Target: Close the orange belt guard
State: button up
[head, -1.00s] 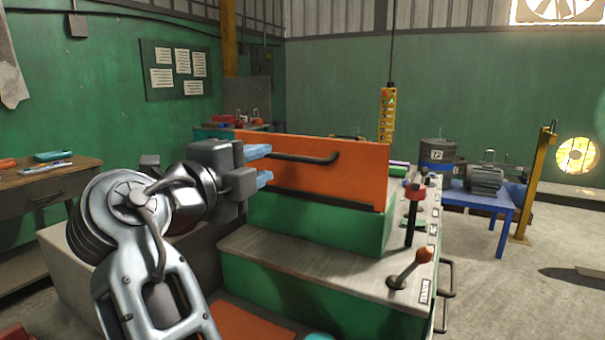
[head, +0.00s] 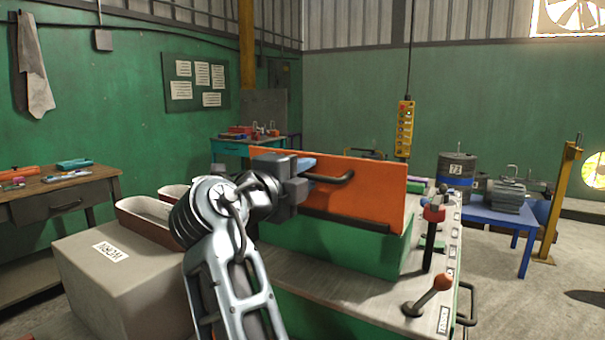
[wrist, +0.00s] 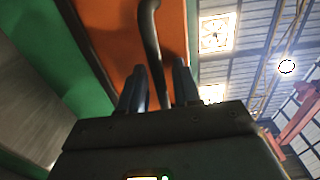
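The orange belt guard (head: 375,195) stands as a near-upright panel on the green machine housing (head: 330,252). A dark bar handle (head: 338,179) runs along its face. The guard (wrist: 120,35) and handle (wrist: 152,40) also show in the wrist view. My gripper (head: 310,165) is at the left part of the handle, in front of the panel. In the wrist view, its blue fingers (wrist: 160,90) stand apart with the handle running between them. Gaps show beside the handle, so the fingers look open around it. The lower finger is largely hidden in the head view.
A grey box (head: 105,275) is at left. A yellow pendant (head: 404,130) hangs behind the guard. A blue table (head: 500,217) stands at right.

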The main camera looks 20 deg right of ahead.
jog(key=shift+c, duration=0.3)
grip_shut()
dwell(0.4)
